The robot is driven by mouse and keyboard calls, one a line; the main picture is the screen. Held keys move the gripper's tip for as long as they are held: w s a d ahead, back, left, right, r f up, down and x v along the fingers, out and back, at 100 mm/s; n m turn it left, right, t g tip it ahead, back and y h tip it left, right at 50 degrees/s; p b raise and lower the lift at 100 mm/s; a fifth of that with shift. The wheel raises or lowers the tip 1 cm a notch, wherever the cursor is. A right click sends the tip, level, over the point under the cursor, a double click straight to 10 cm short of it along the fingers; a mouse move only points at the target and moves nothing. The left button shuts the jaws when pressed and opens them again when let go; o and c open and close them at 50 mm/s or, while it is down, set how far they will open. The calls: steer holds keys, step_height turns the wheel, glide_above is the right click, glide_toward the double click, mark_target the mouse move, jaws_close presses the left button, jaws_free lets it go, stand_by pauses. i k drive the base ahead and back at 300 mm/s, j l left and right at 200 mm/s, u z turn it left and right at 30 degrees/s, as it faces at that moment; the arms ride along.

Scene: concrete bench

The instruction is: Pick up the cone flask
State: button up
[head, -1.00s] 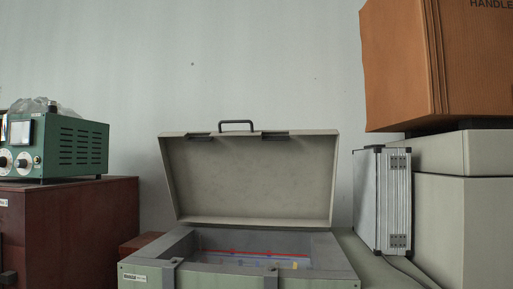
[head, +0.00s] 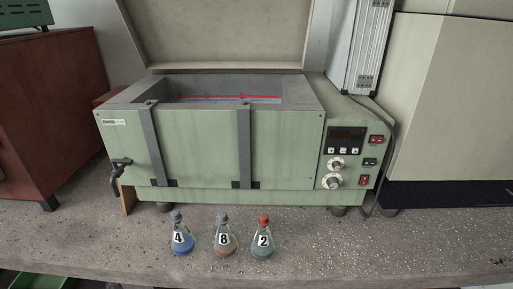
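Three small cone flasks stand upright in a row on the concrete bench (head: 400,245) in the head view. The left flask (head: 183,240) holds blue liquid, has a grey stopper and is labelled 4. The middle flask (head: 224,241) holds reddish-brown liquid, has a grey stopper and is labelled 8. The right flask (head: 263,243) holds teal liquid, has a red stopper and is labelled 2. The flasks stand close together with narrow gaps. My gripper is not in view.
A green water bath (head: 210,145) with its lid open stands right behind the flasks, with a control panel at its right and a tap at its left. A dark red cabinet (head: 60,110) is at left. The bench to the right of the flasks is clear.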

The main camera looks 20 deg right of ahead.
mark_target(263, 245)
steer(key=i+u, duration=0.5)
steer(key=i+l+u, duration=0.25)
steer(key=i+u, duration=0.25)
steer(key=i+l, duration=0.05)
steer(key=i, duration=0.05)
